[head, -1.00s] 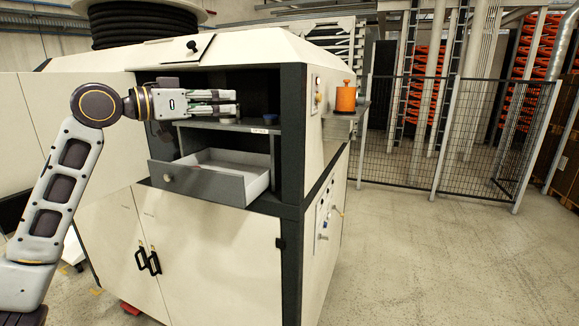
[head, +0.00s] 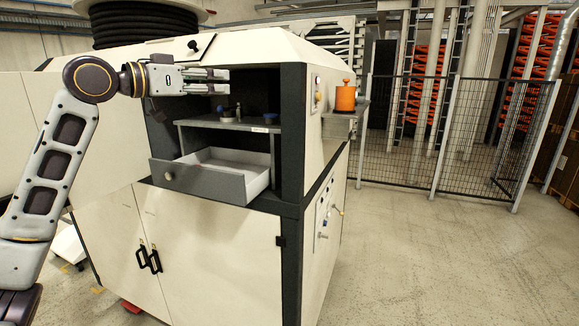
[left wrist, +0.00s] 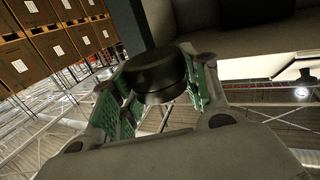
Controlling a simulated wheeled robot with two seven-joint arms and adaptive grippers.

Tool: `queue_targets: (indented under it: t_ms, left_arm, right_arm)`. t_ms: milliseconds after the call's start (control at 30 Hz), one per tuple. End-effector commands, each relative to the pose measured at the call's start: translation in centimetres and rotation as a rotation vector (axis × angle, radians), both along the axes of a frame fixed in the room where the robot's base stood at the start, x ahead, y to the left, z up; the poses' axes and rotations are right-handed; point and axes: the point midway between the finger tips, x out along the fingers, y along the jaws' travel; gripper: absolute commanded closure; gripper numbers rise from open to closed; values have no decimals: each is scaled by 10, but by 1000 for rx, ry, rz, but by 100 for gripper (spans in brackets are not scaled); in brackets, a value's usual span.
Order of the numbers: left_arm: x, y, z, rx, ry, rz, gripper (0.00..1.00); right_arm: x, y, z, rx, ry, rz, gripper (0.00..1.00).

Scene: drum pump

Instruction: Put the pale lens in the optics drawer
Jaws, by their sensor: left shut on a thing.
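My left gripper (head: 222,81) is in the upper opening of the machine cabinet, above the shelf. In the left wrist view, the green-padded fingers are shut on a dark round piece (left wrist: 158,75), short and thick like a disc. I cannot tell whether this is the pale lens; no pale face shows. In the head view the held piece cannot be made out. The drawer (head: 205,184) below the shelf is pulled open, and its visible pale inside looks empty. My right gripper is not in view.
The grey shelf (head: 205,124) holds a small blue-topped round thing (head: 270,118) and small grey pieces (head: 229,115). The cabinet's dark right post (head: 292,130) bounds the opening. An orange canister (head: 345,98) stands on a side ledge. The floor at right is clear.

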Motion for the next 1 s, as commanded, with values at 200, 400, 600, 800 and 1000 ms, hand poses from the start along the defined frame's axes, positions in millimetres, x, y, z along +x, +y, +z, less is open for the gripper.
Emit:
queue_targets:
  t_ms: [200, 400, 600, 800, 1000]
  left_arm:
    - [1, 18, 39, -2, -5, 125, 81]
    - [-9, 32, 71, -4, -5, 224, 81]
    - [-27, 40, 102, -4, -3, 310, 81]
    - [-46, 42, 123, -4, -2, 379, 81]
    - [-57, 41, 123, -4, 0, 443, 81]
  right_arm:
    - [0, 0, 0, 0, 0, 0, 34]
    - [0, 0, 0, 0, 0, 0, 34]
    - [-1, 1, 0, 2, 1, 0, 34]
    - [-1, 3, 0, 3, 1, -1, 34]
    - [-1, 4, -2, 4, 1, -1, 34]
